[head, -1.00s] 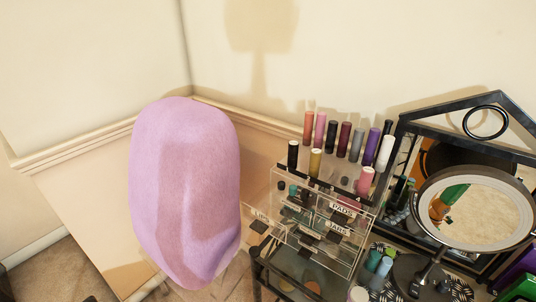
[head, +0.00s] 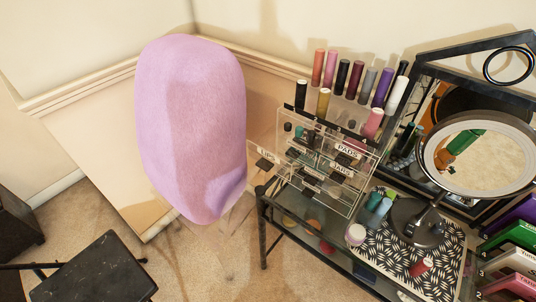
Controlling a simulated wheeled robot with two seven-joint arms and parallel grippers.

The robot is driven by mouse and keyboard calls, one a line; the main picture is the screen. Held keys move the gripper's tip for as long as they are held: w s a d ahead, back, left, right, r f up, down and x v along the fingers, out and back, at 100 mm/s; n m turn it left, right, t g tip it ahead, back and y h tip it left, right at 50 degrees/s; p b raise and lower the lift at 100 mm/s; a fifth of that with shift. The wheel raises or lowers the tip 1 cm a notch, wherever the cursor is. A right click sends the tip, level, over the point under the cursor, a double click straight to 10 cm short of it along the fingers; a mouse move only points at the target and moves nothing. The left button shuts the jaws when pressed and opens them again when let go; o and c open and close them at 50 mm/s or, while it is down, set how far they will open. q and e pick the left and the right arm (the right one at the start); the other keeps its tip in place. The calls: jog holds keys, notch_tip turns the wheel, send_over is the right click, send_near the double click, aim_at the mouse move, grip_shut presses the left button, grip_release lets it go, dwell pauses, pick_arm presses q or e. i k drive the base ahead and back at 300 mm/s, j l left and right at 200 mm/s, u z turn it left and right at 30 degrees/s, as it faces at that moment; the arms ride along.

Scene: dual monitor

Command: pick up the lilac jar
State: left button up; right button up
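A small jar with a pale pinkish-lilac lid (head: 356,234) stands on the vanity top, just in front of the clear organizer. It is small in the head view, so I cannot be sure that it is the lilac jar. Two teal and grey-blue bottles (head: 378,208) stand just behind it to the right. Neither of my grippers is in view.
A clear organizer (head: 340,185) holds several bottles and labelled drawers. A round mirror (head: 478,152) stands to the right on a patterned mat (head: 445,262). A large lilac fuzzy chair (head: 190,125) is left of the vanity. A black flat-topped piece (head: 95,272) is lower left.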

aim_at(355, 234)
jog(key=z, duration=0.95)
